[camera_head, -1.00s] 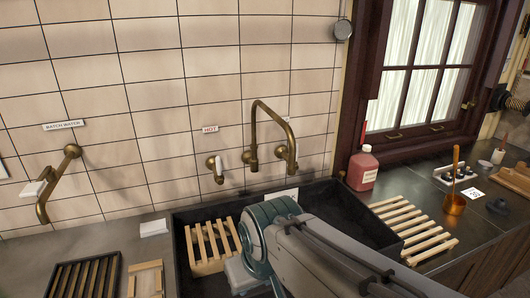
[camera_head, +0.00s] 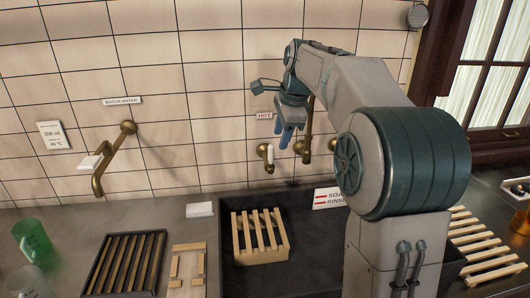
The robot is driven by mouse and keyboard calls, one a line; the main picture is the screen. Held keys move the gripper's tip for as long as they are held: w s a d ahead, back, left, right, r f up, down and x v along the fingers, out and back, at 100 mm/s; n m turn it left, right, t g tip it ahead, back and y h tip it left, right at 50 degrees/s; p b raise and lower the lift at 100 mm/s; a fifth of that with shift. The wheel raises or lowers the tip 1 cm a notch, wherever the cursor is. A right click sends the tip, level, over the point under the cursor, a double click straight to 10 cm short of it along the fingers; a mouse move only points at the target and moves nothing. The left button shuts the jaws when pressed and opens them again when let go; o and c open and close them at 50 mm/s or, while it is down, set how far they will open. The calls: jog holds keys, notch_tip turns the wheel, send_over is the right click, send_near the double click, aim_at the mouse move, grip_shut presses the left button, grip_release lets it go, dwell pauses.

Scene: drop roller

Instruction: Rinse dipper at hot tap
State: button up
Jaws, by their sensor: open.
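The hot tap's handle (camera_head: 266,155), brass with a white lever, is on the tiled wall under the HOT label (camera_head: 264,116). The brass spout (camera_head: 308,120) beside it is mostly hidden by my arm. My gripper (camera_head: 285,138) is raised with its blue fingers pointing down, open and seemingly empty, just right of the handle in the picture. I cannot tell whether it touches the tap. The copper dipper (camera_head: 520,224) shows only in part at the right edge, on the counter, well away from my gripper.
The dark sink (camera_head: 225,272) lies below the taps, holding a wooden rack (camera_head: 260,238). My arm hides much of its right side. Another slatted rack (camera_head: 480,245) lies at right. The batch water tap (camera_head: 112,155), a dark slatted tray (camera_head: 125,265) and green cup (camera_head: 33,240) are at left.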

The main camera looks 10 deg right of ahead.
aim_at(269, 153)
jog(key=w+d+f+m+y, duration=0.1)
jog(key=w+d+f+m, duration=0.1)
jog(key=w+m, duration=0.4)
jog(key=w+d+f+m+y, duration=0.1)
jog(key=w+f+m, duration=0.1)
jog(key=w+m, duration=0.35)
jog(key=shift+n, duration=0.85)
jog(key=x, duration=0.4)
jog(key=w+x, duration=0.1)
jog(key=x, duration=0.8)
jog(key=shift+w+d+f, duration=0.15)
jog(key=shift+w+d, duration=0.15)
jog(key=shift+w, duration=0.15)
grip_shut()
jog(key=shift+d+h, duration=0.1)
jog(key=shift+h, duration=0.2)
